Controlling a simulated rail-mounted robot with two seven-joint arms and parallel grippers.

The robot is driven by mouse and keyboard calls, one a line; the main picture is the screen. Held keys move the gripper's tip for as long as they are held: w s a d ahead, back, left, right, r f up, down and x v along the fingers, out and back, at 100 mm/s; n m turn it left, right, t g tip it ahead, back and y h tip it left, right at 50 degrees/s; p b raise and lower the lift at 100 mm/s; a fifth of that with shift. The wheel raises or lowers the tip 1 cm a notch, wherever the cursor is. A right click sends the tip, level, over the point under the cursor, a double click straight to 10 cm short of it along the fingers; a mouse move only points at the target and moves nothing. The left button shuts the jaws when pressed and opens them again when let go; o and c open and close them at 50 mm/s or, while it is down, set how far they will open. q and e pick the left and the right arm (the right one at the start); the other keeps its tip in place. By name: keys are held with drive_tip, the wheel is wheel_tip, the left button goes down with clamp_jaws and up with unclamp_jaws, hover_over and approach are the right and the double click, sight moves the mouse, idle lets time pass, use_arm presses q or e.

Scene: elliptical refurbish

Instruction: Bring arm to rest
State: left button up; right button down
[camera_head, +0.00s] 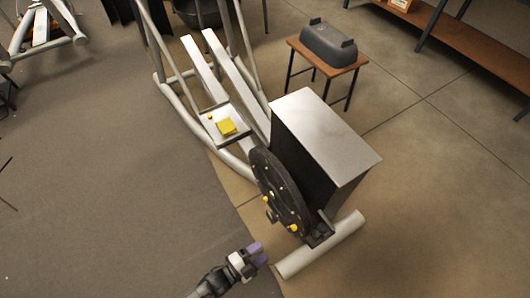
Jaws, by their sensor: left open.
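My left gripper (258,250) is at the bottom middle of the head view, reaching in from the lower edge. Its purple-grey fingertips are open, and I see nothing held between them. It is just left of the elliptical machine's front foot tube (322,246), below the dark flywheel (276,190). The flywheel has several yellow knobs or bolts on its face. A large grey box-like housing (335,135) stands right beside the flywheel. My right gripper is not in view.
A yellow block (227,127) lies on a small tray (208,123) by the machine's rails. A small wooden table (346,65) holds a dark grey cover (328,41). A wooden shelf (480,45) is at upper right. Bare dark mat (100,190) lies left.

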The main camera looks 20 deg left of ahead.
use_arm(q)
wheel_tip(320, 180, down, 6)
drive_tip(key=s+a+f+n+g+y, duration=0.1)
drive_tip(key=a+n+g+y, duration=0.1)
drive_tip(key=n+g+y, duration=0.2)
drive_tip(key=a+r+n+g+y+p, duration=0.1)
drive_tip(key=a+r+n+g+y, duration=0.15)
drive_tip(key=r, duration=0.45)
drive_tip(key=a+r+n+g+y+p, duration=0.1)
drive_tip(key=a+r+n+g+y, duration=0.2)
drive_tip(key=r, duration=0.5)
drive_tip(key=s+a+r+n+p, duration=0.2)
drive_tip(key=s+r+p, duration=0.2)
drive_tip(key=r+p, duration=0.5)
drive_tip(key=s+a+r+n+p, duration=0.2)
drive_tip(key=s+r+p, duration=0.3)
drive_tip(key=r, duration=0.7)
drive_tip(key=s+a+r+n+p, duration=0.2)
drive_tip(key=s+a+r+p, duration=0.15)
drive_tip(key=r+p, duration=0.6)
wheel_tip(320, 180, up, 35)
drive_tip(key=d+p, duration=0.1)
drive_tip(key=p, duration=3.1)
drive_tip(key=shift+w+y, duration=0.15)
drive_tip(key=shift+y, duration=0.2)
